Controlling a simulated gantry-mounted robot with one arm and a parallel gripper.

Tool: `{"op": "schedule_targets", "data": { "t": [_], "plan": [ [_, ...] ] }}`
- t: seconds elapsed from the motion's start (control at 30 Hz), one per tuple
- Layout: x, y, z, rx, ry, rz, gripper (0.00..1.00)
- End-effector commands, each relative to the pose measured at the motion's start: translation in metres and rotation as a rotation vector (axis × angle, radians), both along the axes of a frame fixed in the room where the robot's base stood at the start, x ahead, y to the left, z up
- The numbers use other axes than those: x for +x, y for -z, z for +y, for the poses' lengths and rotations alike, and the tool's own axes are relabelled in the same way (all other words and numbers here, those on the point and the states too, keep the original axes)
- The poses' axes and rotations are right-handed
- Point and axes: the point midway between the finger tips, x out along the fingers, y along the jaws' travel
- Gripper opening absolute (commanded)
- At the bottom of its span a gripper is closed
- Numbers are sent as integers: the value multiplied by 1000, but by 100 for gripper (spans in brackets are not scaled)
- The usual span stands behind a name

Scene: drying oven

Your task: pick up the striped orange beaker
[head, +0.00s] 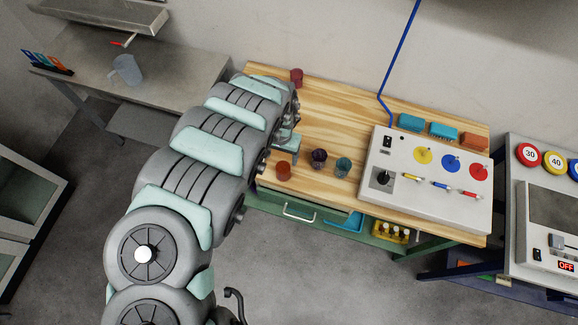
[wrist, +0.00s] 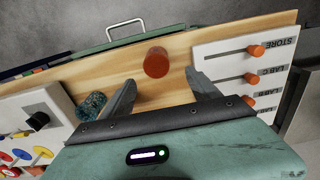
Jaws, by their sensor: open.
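An orange-red beaker (head: 284,170) stands upright near the front edge of the wooden table; I cannot make out stripes at this size. In the wrist view, the orange-red beaker (wrist: 156,62) lies ahead of the gap between my fingers, apart from both. My gripper (wrist: 163,90) is open and empty, its two dark fingers spread. In the head view, my gripper (head: 288,145) is partly hidden by my arm, just behind the beaker.
A dark purple beaker (head: 318,158) and a teal beaker (head: 343,167) stand to its right. A dark red beaker (head: 296,77) stands at the back. A control box (head: 430,185) fills the table's right side. The wrist view shows a panel with orange knobs (wrist: 240,75).

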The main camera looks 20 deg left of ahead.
Motion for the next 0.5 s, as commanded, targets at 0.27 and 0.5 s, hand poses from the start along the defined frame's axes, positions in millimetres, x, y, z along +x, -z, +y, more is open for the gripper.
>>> {"op": "schedule_targets", "data": {
  "t": [0.27,0.5],
  "plan": [
    [-3,37,-2,-3,0,7,71],
    [-2,54,0,0,-1,5,71]
  ]
}}
